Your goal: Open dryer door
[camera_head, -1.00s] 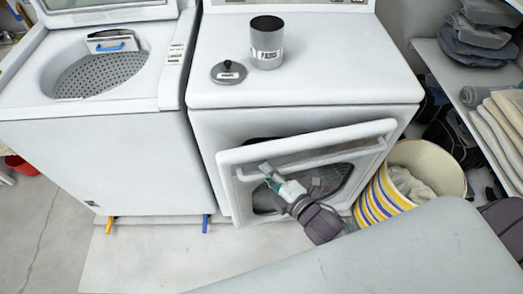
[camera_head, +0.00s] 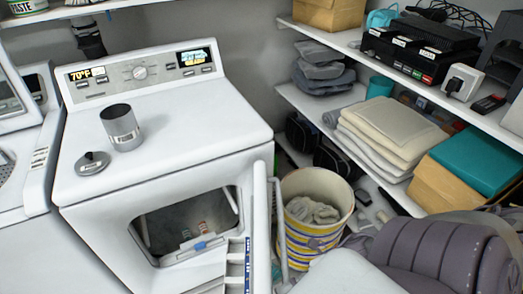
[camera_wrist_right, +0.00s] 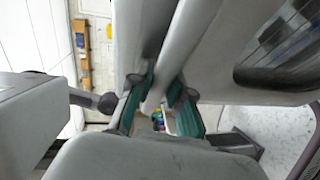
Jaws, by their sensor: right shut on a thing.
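The white dryer (camera_head: 165,150) stands left of centre in the head view. Its opening (camera_head: 188,225) shows a dark interior. The dryer door (camera_head: 262,225) stands wide open, seen nearly edge-on, on the right of the opening. The pale bar handle (camera_head: 281,225) runs along the door's outer face. In the right wrist view my right gripper (camera_wrist_right: 160,98) has its teal-padded fingers closed on the door handle (camera_wrist_right: 158,88), beside the door (camera_wrist_right: 225,40) with its dark window. The gripper itself is hidden in the head view. My left gripper is in neither view.
A striped basket (camera_head: 314,225) of cloth stands close to the open door's right. Shelves with folded towels (camera_head: 385,140) and boxes line the right wall. A grey canister (camera_head: 121,128) and its lid (camera_head: 92,163) rest on the dryer. A washer (camera_head: 30,235) stands at left.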

